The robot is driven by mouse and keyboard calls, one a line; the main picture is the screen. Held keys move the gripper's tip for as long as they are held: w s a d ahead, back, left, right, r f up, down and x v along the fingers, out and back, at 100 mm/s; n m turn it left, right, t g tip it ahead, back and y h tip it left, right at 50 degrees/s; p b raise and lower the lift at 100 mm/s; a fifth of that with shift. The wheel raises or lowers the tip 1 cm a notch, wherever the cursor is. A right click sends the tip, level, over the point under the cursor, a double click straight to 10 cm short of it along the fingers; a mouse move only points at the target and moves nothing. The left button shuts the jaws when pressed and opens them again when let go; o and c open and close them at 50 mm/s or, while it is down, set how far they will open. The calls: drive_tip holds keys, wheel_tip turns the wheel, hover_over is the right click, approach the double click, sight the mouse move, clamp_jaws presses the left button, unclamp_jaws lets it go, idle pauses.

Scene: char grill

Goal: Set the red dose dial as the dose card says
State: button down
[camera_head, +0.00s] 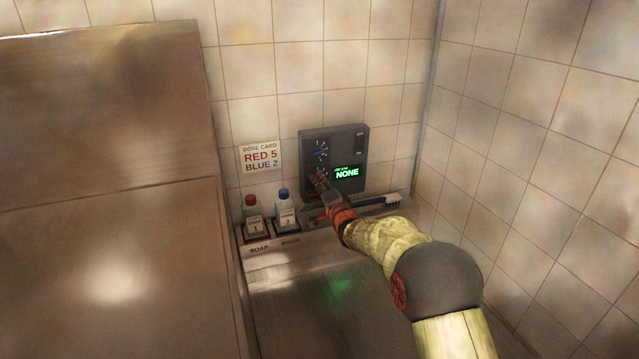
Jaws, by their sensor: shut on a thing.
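A dark dosing panel (346,143) is fixed to the tiled wall. Its upper dial (320,150) has blue marks. My gripper (318,182) is at the lower left of the panel, shut on the red dose dial, which is mostly hidden behind the fingers. The dial's pointer and setting cannot be read. The dose card (260,157) on the wall left of the panel reads "RED 5" and "BLUE 2".
A red-capped bottle (252,214) labelled 1 and a blue-capped bottle (286,208) labelled 3 stand on a ledge marked SOAP and RINSE. A brush (385,200) lies right of my gripper. A large metal unit (110,180) fills the left.

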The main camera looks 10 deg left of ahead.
drive_tip(key=shift+m, duration=0.3)
drive_tip(key=c, duration=1.6)
unclamp_jaws()
drive_tip(key=shift+o, duration=0.3)
drive_tip(key=v, duration=1.2)
